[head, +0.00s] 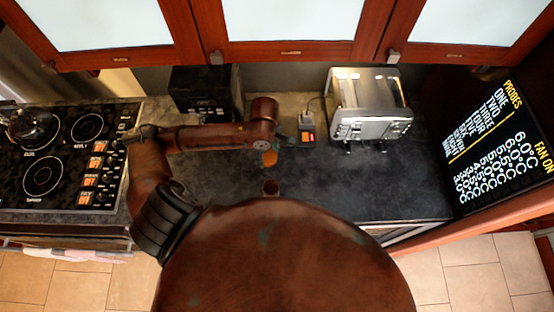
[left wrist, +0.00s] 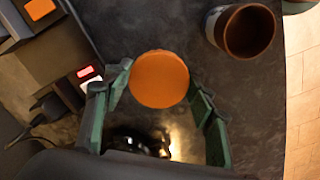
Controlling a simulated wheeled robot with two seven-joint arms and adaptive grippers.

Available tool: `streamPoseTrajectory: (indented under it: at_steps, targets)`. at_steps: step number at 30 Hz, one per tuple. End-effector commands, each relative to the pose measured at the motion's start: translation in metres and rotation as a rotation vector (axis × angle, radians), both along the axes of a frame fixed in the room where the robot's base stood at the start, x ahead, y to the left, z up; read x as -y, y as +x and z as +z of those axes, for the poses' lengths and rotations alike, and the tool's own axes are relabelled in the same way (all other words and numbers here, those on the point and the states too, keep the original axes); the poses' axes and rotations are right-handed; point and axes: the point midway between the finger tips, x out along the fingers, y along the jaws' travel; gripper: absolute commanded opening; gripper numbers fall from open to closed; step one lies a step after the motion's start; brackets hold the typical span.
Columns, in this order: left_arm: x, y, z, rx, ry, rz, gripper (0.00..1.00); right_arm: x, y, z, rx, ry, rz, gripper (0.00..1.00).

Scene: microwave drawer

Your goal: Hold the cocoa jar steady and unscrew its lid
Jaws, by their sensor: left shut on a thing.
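The cocoa jar shows as a round orange lid (left wrist: 159,79) seen from above in the left wrist view; the jar body below it is hidden. In the head view the orange lid (head: 270,158) is on the dark counter, below the end of my left arm. My left gripper (left wrist: 158,85) has its green fingers on either side of the jar, shut on it. In the head view its fingers are hard to make out. My right gripper is in neither view.
An open brown cup (left wrist: 242,30) stands close by on the counter, also in the head view (head: 271,187). A toaster (head: 369,105) stands at the back right, a plugged socket (head: 307,124) behind the jar, and a stove (head: 65,160) at left. The counter (head: 370,185) is clear at right.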

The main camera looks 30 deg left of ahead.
Motion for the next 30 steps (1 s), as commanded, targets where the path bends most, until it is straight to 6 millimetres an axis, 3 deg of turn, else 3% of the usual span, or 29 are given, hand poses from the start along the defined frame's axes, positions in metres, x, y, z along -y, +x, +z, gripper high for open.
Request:
streamPoseTrajectory:
  at_steps: [3,7,9,15,17,22,30]
  targets:
    - [0.005,0.015,-0.024,-0.004,0.001,0.0,0.22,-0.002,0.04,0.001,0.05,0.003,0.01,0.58]
    - [0.009,0.029,-0.043,-0.004,0.002,-0.002,0.22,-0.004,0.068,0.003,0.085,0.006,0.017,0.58]
    - [0.011,0.035,-0.048,-0.004,0.001,-0.003,0.22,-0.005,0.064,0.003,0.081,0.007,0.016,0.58]
    - [0.013,0.043,-0.058,-0.003,0.001,-0.003,0.22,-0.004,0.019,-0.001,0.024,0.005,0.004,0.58]
    - [0.012,0.043,-0.066,-0.006,0.003,-0.001,0.22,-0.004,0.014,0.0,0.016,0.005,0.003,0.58]
    - [0.012,0.042,-0.087,-0.004,0.003,-0.003,0.22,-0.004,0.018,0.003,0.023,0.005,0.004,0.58]
    - [0.012,0.042,-0.09,-0.003,0.001,-0.003,0.22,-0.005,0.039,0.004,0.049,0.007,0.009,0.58]
